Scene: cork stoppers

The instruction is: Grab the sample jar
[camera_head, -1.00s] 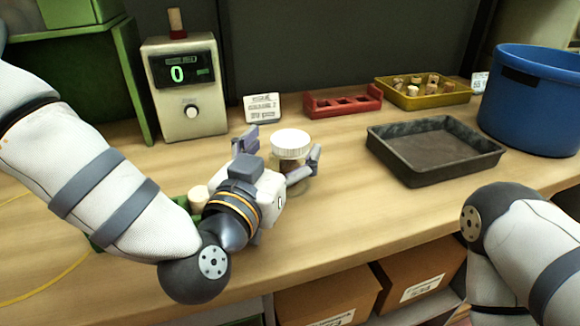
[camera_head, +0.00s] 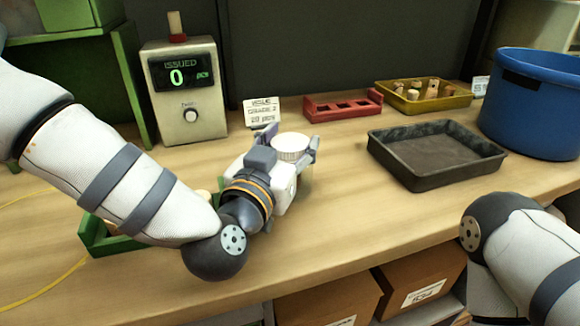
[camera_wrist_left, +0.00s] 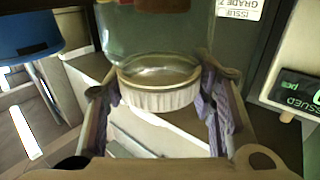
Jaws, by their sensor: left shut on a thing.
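The sample jar has a white ribbed lid and a clear glass body; it shows in the head view (camera_head: 291,148), upright at the middle of the bench. My left gripper (camera_head: 290,140) reaches it from the front left, with one finger on each side of the lid. In the left wrist view the jar's lid (camera_wrist_left: 158,97) sits between the two purple-grey finger pads, and the gripper is shut on it. The gripper hides much of the jar's body in the head view. My right gripper is out of view; only part of my right arm shows at lower right.
A dark tray (camera_head: 398,172) lies right of the jar. A red rack (camera_head: 343,106), a yellow tray (camera_head: 458,99) with several corks and a blue bucket (camera_head: 540,110) stand behind. A counter box (camera_head: 187,115) reads 0. A green holder (camera_head: 92,235) is partly behind my left arm.

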